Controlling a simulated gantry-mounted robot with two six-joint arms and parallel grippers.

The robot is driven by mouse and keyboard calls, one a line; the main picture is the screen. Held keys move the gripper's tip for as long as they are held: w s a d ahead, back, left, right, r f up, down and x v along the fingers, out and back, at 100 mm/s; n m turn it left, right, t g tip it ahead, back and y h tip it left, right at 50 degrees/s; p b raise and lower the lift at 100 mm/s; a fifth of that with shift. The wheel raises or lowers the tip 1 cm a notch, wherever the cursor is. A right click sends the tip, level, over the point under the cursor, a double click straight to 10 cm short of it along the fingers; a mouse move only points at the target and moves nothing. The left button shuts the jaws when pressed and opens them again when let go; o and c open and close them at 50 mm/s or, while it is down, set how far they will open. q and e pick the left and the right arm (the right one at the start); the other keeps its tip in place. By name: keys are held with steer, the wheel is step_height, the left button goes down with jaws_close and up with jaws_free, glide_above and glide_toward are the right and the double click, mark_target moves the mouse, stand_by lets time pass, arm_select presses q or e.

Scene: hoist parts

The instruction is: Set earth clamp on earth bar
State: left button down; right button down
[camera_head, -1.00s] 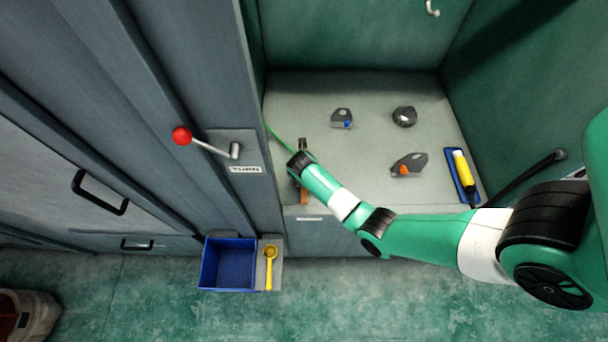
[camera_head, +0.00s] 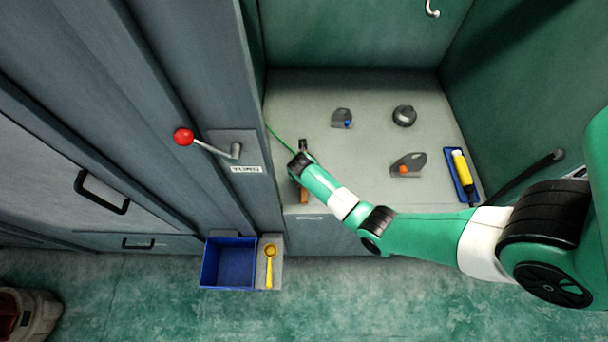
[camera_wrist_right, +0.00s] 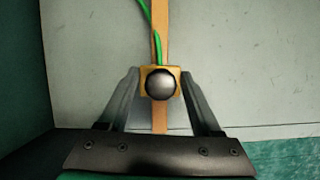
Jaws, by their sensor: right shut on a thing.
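The earth clamp (camera_wrist_right: 147,72) is a small brass block with a round dark knob, and a green wire runs from it. The earth bar (camera_wrist_right: 160,118) is a flat copper strip passing under the clamp in the right wrist view. Its near end (camera_head: 304,196) shows at the cabinet floor's front edge in the head view. My right gripper (camera_wrist_right: 161,80) is shut on the clamp, one finger on each side. The clamp lies over the bar, in line with it. I cannot tell whether it touches the bar. My left gripper is not in view.
Two grey parts, one with a blue bit (camera_head: 342,117) and one with an orange bit (camera_head: 408,166), and a dark round part (camera_head: 404,116) stand right of the bar. A blue tray (camera_head: 453,177) holds a yellow tool. A red-knobbed lever (camera_head: 183,137) sticks out at left.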

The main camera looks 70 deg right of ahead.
jaws_free()
stand_by(0.3)
steer(key=p+v, duration=0.4)
steer(key=v, duration=0.7)
steer(key=shift+r+p, duration=0.2)
steer(key=shift+p, duration=0.1)
steer(key=shift+a, duration=0.15)
